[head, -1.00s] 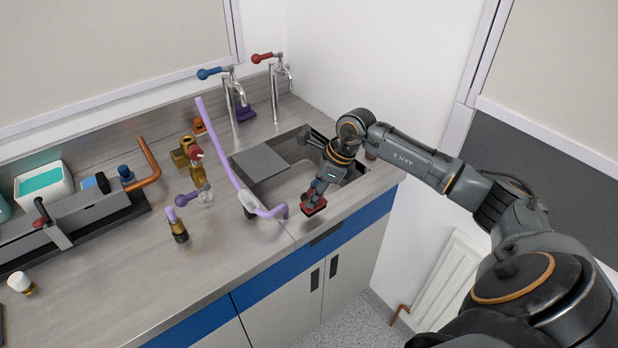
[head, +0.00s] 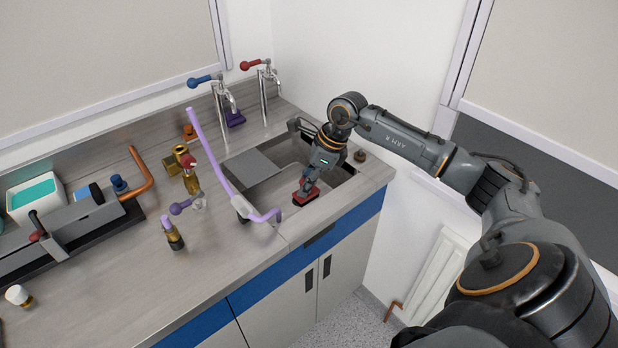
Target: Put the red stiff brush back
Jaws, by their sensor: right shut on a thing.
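The red stiff brush (head: 306,198) is a small red block at the tip of my right gripper (head: 308,187). The fingers hide part of the brush. I cannot tell whether the brush touches the sink or hangs above it. My left gripper is not in view.
A lilac hose (head: 222,165) stands left of the sink. Two taps with a blue handle (head: 199,82) and a red handle (head: 250,65) rise behind it. Brass fittings and a grey rack (head: 75,222) are further left. The front left counter is fairly clear.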

